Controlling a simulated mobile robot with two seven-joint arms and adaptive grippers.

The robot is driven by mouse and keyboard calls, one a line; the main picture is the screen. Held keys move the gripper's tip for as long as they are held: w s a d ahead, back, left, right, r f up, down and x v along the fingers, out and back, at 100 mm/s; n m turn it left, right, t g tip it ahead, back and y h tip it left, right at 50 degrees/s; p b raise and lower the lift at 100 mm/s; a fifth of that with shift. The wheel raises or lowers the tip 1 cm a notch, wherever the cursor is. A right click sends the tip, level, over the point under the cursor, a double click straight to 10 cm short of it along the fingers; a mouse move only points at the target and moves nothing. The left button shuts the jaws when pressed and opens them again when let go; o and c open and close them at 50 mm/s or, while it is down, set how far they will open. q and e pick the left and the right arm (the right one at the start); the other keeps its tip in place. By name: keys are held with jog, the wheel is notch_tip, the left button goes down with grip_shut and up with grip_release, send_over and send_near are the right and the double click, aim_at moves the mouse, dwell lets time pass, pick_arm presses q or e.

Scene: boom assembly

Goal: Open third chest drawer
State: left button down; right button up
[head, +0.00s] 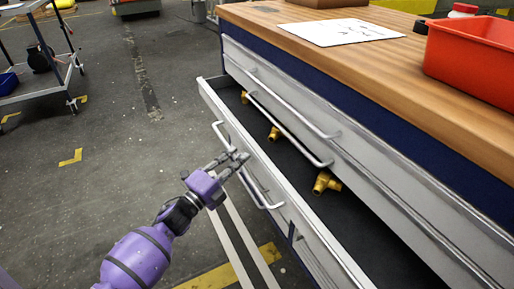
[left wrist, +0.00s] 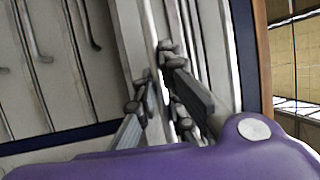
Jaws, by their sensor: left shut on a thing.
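The chest has grey drawer fronts with bar handles. The third drawer from the top (head: 270,178) is pulled out, and its dark inside shows with several brass fittings (head: 326,182) lying in it. My left gripper (head: 238,157) is at the bar handle (head: 262,194) of this open drawer, shut on it. In the left wrist view, the fingers of the left gripper (left wrist: 157,85) are around the pale bar of the handle (left wrist: 151,40). My right gripper is in neither view.
The two drawers above, with handles (head: 292,103) and (head: 288,132), are closed. A red bin (head: 475,58) and a paper sheet (head: 340,32) lie on the wooden top (head: 400,90). A cart (head: 40,75) stands far left.

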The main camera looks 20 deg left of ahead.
pick_arm(q)
jog(key=s+a+p, duration=0.2)
jog(key=s+a, duration=1.4)
jog(key=s, duration=0.5)
jog(key=shift+s+a, duration=0.25)
jog(key=shift+a, duration=0.1)
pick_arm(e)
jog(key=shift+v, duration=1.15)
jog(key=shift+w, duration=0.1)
pick_arm(q)
jog(key=c, duration=1.8)
grip_release()
jog(key=shift+c, duration=0.2)
jog(key=v, duration=1.2)
jog(key=shift+d, duration=0.1)
